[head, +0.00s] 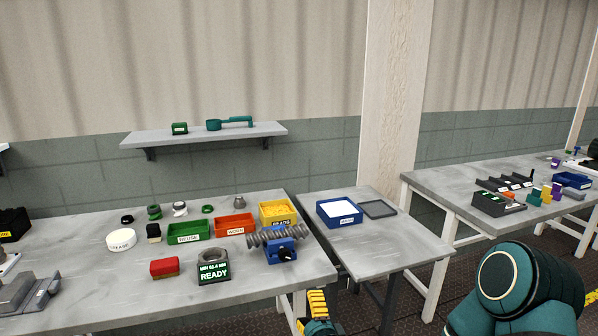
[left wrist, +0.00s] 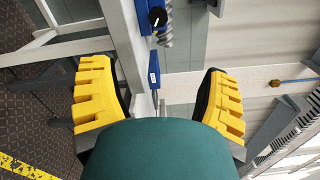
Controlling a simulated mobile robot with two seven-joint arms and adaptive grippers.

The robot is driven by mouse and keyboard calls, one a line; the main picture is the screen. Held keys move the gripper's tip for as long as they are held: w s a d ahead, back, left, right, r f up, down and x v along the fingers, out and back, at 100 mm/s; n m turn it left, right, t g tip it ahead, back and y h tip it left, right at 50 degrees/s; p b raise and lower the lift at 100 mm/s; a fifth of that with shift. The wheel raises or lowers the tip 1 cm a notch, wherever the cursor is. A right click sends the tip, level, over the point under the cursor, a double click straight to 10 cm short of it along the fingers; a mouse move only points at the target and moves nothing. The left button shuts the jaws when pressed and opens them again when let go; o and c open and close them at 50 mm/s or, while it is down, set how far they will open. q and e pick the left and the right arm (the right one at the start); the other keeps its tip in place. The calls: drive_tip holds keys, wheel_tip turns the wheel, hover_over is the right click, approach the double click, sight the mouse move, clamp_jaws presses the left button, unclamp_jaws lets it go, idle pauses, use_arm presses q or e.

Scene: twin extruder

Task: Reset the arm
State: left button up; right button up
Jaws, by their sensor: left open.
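My left gripper (head: 317,305) shows at the bottom middle of the head view, in front of the gap between the left bench and the small side table. Its yellow fingers are spread wide apart in the left wrist view (left wrist: 158,95), with nothing held between them. My own teal arm link fills the lower right of the head view. My right gripper is not seen.
The left bench (head: 110,285) holds a screw on a blue stand (head: 283,255), a green bin (head: 188,232), a red bin (head: 235,225), a yellow bin (head: 278,213) and a READY block (head: 213,268). A blue tray (head: 339,219) sits on the side table (head: 375,245).

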use_arm(q)
drive_tip(key=s+a+f+n+g, duration=0.2)
drive_tip(key=a+f+n+g, duration=0.25)
drive_tip(key=a+f, duration=0.5)
drive_tip(key=s+a+f+n+g+h, duration=0.2)
drive_tip(key=s+f+n+g, duration=0.1)
drive_tip(key=s+f, duration=0.25)
drive_tip(key=s+a+f+n+g+h, duration=0.2)
drive_tip(key=s+a+f+n+g, duration=0.15)
drive_tip(key=s, duration=0.25)
drive_tip(key=s+d+r+n+g+h, duration=0.1)
drive_tip(key=s+n, duration=0.3)
drive_tip(key=s, duration=0.4)
drive_tip(key=s+d+r+n+g+h, duration=0.1)
drive_tip(key=s+n+g+h, duration=0.2)
drive_tip(key=s, duration=0.5)
drive_tip(key=shift+d+r+n+g+h, duration=0.35)
drive_tip(key=shift+n+h, duration=0.25)
drive_tip(key=shift+h, duration=0.2)
